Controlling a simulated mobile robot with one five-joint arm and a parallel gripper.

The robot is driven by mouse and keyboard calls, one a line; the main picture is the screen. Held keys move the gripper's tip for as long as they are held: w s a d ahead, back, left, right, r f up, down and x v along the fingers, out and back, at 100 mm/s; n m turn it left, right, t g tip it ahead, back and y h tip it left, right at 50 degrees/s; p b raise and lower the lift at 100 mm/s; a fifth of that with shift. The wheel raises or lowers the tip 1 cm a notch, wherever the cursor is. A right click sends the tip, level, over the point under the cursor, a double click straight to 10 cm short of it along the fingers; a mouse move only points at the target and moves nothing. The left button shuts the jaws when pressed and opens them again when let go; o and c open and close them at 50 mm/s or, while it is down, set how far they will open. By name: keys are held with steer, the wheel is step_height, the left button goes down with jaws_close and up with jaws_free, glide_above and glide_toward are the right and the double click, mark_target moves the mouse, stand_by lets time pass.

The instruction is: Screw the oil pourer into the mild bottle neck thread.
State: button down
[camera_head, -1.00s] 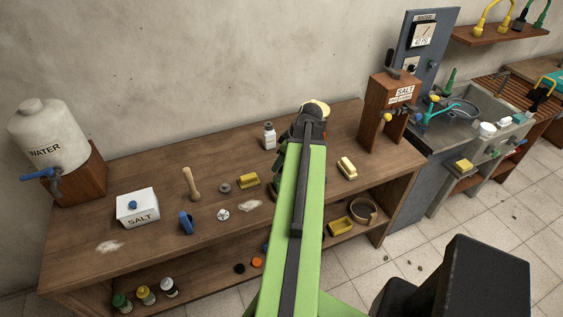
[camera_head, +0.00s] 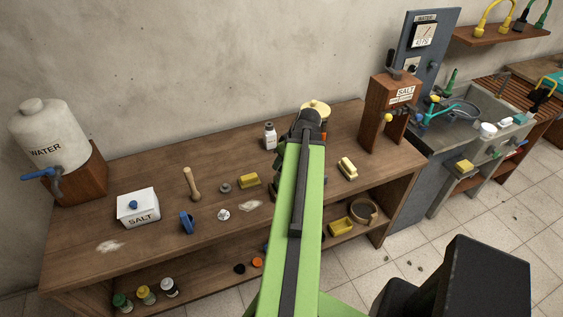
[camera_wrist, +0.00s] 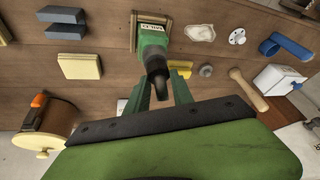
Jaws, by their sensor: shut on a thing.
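In the wrist view a green bottle (camera_wrist: 153,37) with a white label, apparently reading MILD, stands in a square wooden holder (camera_wrist: 134,32). My gripper (camera_wrist: 160,92) is shut on a dark piece, apparently the oil pourer (camera_wrist: 157,72), which lies between its two green fingers. The pourer overlaps the top of the bottle in this view. I cannot tell whether it sits in the neck thread or just above it. In the head view my arm hides the bottle, the pourer and the fingertips.
A wooden crock (camera_wrist: 45,122) with an orange-handled item is near my gripper. A wooden salt dispenser (camera_head: 388,110) stands right.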

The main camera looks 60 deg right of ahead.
steer(key=shift+m+h, duration=0.3)
steer(key=shift+m, duration=0.6)
steer(key=c, duration=1.3)
jaws_free()
steer(key=shift+d+n, duration=0.1)
steer(key=shift+n, duration=0.8)
steer(key=shift+y, duration=0.4)
